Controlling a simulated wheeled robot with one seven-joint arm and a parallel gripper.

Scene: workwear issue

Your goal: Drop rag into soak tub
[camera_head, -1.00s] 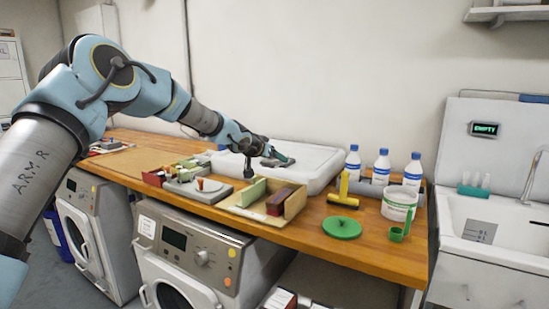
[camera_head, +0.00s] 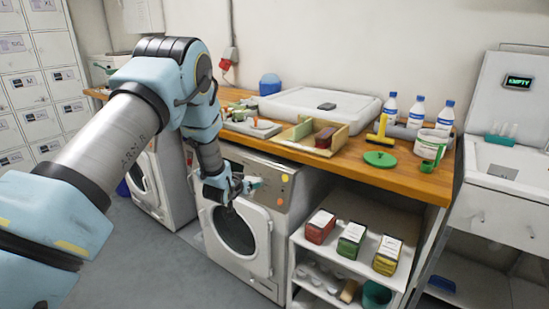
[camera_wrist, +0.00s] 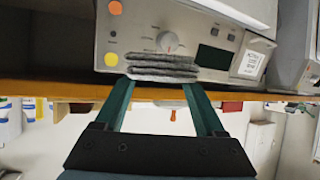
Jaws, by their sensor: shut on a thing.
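The rag (camera_wrist: 162,67) is a grey folded cloth in several layers, seen edge-on in the wrist view. My gripper (camera_wrist: 162,84) is shut on it, with a green finger at each side. In the head view my gripper (camera_head: 248,186) hangs in front of a washing machine's control panel, below the worktop edge. The rag is too small to make out there. I cannot tell for sure which container is the soak tub; a white basin unit (camera_head: 508,190) with an "EMPTY" display stands at the far right.
The wooden worktop (camera_head: 400,178) carries a broad white tray (camera_head: 290,100), bottles (camera_head: 416,112), a yellow-handled tool (camera_head: 381,128), a green lid (camera_head: 380,159) and a white tub (camera_head: 433,146). Boxes (camera_head: 352,238) and a teal bucket (camera_head: 376,294) stand on shelves below. Floor at left is clear.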

